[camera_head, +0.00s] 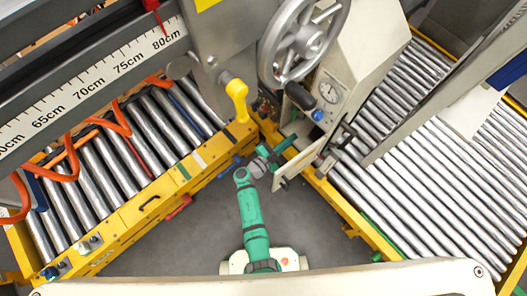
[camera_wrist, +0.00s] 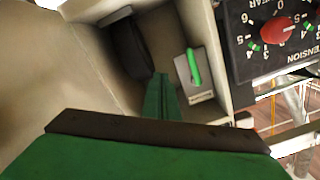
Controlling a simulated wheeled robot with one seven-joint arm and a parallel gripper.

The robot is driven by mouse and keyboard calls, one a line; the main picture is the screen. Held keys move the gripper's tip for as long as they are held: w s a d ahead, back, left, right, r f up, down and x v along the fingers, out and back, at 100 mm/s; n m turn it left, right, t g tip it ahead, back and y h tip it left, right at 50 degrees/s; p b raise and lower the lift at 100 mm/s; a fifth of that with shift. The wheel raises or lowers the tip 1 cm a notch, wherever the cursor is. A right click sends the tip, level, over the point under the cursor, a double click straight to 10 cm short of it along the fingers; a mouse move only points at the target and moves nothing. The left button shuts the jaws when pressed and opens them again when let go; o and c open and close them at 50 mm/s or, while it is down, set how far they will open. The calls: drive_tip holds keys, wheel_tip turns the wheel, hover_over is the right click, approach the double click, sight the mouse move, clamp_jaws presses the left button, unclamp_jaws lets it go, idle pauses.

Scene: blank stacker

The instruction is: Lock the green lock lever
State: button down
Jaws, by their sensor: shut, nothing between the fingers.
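The green lock lever (camera_wrist: 194,66) shows in the wrist view, right of centre, standing on a grey metal plate (camera_wrist: 202,88) inside a recess of a pale housing. My gripper (camera_wrist: 161,82) is shut and empty. Its green fingers point into the recess, just left of the lever in the picture; whether they touch it I cannot tell, but a small gap seems to show. In the head view my gripper end (camera_head: 286,144) is at the lower side of the beige machine housing (camera_head: 358,50). The lever cannot be made out there.
A black part (camera_wrist: 128,46) sits left of the fingers in the recess. A dark dial panel with a red knob (camera_wrist: 278,27) stands at the right. Roller conveyors (camera_head: 415,185) with yellow frames (camera_head: 150,205) flank my arm. Grey floor (camera_head: 195,245) lies between them.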

drive_tip(key=v, duration=1.6)
drive_tip(key=shift+f, duration=0.35)
drive_tip(key=shift+d, duration=0.1)
drive_tip(key=s+f+n+g+y, duration=0.2)
drive_tip(key=s+f+n+y, duration=0.5)
drive_tip(key=s, duration=0.3)
drive_tip(key=s+a+r+n+y, duration=0.3)
drive_tip(key=s+n+y, duration=0.1)
drive_tip(key=s, duration=0.4)
drive_tip(key=s+r+n+t+y, duration=0.1)
drive_tip(key=s+r+n+t, duration=0.1)
drive_tip(key=r, duration=1.3)
drive_tip(key=s+d+r+n+t+y, duration=0.1)
drive_tip(key=r+n+t, duration=0.2)
drive_tip(key=r, duration=1.2)
drive_tip(key=shift+s+d+t+y, duration=0.3)
drive_tip(key=shift+s+t, duration=0.1)
drive_tip(key=shift+t, duration=0.3)
